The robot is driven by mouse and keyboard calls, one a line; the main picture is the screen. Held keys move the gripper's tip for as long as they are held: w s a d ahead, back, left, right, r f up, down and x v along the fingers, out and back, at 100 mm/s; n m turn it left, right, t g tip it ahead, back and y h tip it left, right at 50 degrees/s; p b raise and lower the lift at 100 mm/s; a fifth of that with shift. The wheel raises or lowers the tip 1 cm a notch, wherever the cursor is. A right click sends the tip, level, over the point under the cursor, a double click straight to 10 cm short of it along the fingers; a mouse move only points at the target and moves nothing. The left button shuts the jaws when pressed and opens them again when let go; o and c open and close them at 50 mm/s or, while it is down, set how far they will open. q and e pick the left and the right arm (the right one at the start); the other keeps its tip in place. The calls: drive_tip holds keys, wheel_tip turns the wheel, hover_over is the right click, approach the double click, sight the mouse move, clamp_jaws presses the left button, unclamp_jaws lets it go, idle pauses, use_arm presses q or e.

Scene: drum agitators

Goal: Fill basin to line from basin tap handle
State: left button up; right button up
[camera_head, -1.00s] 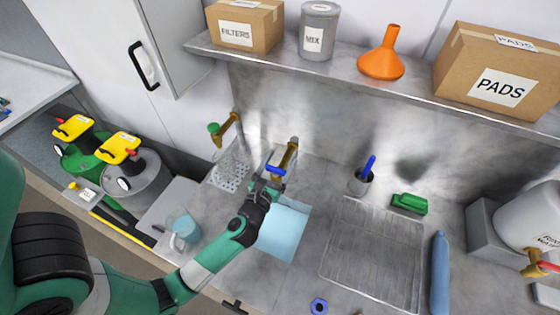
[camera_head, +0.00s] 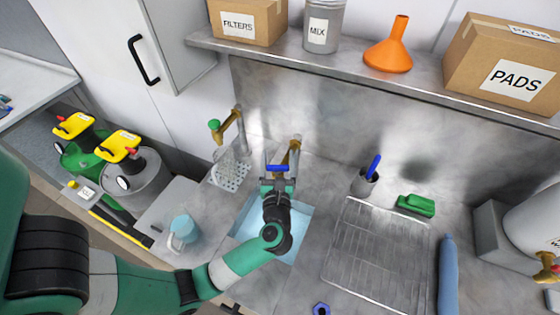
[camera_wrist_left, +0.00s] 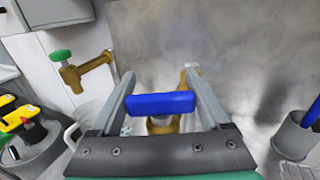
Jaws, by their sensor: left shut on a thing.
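The basin tap (camera_head: 294,152) is a brass tap with a blue bar handle (camera_head: 277,168) on the metal counter. My left gripper (camera_head: 277,178) is at the handle, with one finger on each side of it. In the left wrist view the blue handle (camera_wrist_left: 160,103) lies crosswise between the grey fingers, which are shut on it. The basin (camera_head: 300,222) is sunk in the counter below my arm and shows light blue inside. My arm hides part of it, and I cannot make out a fill line or a water stream. My right gripper is not in view.
A green-handled brass tap (camera_head: 228,124) stands to the left above a perforated drain (camera_head: 230,172). A clear jug (camera_head: 183,231) stands on the left. A wire rack (camera_head: 378,255), a cup (camera_head: 364,183) and a green brush (camera_head: 416,205) lie to the right. A shelf (camera_head: 340,75) runs above.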

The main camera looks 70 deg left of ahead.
use_arm(q)
drive_tip(key=shift+s+n+g+y+b, duration=0.2)
drive_tip(key=shift+n+g+y+b, duration=0.3)
drive_tip(key=shift+n+g, duration=0.6)
drive_tip(key=o, duration=1.2)
drive_tip(key=b+v, duration=0.1)
drive_tip(key=v, duration=1)
drive_tip(key=shift+d+r, duration=0.1)
drive_tip(key=shift+d, duration=0.2)
